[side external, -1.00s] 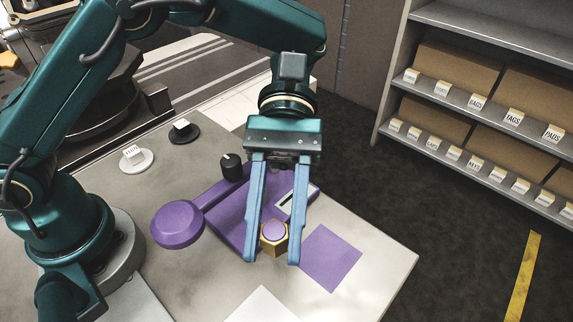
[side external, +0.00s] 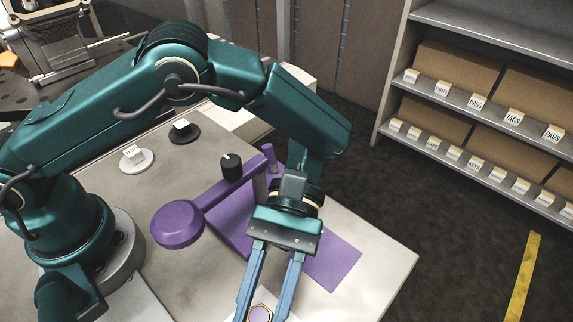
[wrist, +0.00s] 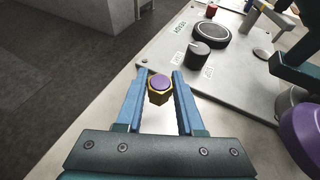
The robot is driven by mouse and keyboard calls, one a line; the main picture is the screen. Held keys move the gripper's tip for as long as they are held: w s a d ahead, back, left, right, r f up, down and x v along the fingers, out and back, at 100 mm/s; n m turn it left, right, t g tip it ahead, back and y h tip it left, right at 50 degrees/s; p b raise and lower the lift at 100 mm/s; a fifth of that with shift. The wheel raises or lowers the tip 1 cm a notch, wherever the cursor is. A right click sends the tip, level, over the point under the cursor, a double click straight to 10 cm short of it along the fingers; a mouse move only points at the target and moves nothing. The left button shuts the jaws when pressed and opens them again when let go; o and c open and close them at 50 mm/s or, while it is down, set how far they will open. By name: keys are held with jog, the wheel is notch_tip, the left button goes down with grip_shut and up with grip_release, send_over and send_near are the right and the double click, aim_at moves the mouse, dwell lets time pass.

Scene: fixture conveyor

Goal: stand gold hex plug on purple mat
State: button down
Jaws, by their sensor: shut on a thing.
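In the wrist view the plug (wrist: 159,89) sits upright between the fingertips of my gripper (wrist: 159,95). The mat is not seen in the wrist view.
A white disc (side external: 137,161) and a black disc (side external: 184,135) lie farther back. The table right of the mat is clear.

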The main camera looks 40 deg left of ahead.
jog(key=shift+f, duration=2.45)
jog(key=shift+f, duration=0.1)
jog(key=c, duration=0.5)
grip_release()
jog(key=shift+f, duration=0.1)
